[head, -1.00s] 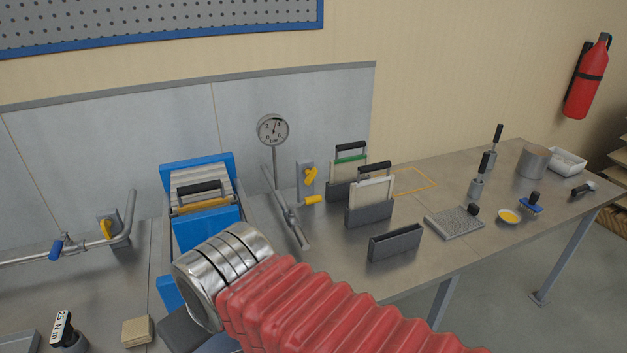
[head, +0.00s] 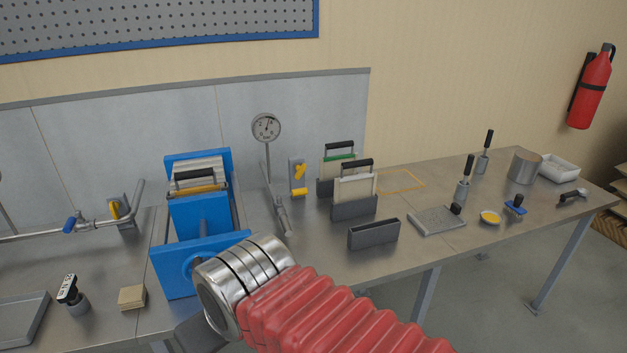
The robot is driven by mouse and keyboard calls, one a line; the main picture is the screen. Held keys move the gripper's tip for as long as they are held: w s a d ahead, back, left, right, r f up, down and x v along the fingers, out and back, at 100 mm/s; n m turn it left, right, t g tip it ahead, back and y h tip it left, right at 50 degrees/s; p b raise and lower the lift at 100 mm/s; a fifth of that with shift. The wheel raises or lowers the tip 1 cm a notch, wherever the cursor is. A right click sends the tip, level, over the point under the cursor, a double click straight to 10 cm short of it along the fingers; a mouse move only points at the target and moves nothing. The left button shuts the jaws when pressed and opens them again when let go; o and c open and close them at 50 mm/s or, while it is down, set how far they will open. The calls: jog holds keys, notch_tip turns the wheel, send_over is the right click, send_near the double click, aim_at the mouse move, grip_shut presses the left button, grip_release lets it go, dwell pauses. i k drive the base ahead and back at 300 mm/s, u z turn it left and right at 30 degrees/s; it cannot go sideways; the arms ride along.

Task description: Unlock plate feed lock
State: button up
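I cannot tell for sure which part is the plate feed lock. A grey upright plate (head: 296,176) with a yellow lever (head: 300,171) stands on the bench behind a metal pipe (head: 281,212). A yellow handle (head: 299,191) is on the pipe branch just below the lever. The blue plate press (head: 203,215) holds pale plates with a black grip bar and a yellow strip. My arm's silver cuff and red bellows stand in front of the press, covering its lower right. My gripper's fingers do not show.
A round gauge (head: 266,128) rises on a stem behind the pipe. Plates in grey holders (head: 355,208) and an empty grey slot holder (head: 373,234) stand right of the pipe. The right bench carries small tools.

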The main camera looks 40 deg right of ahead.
aim_at(300, 170)
jog(key=z, duration=0.35)
jog(key=i, duration=0.95)
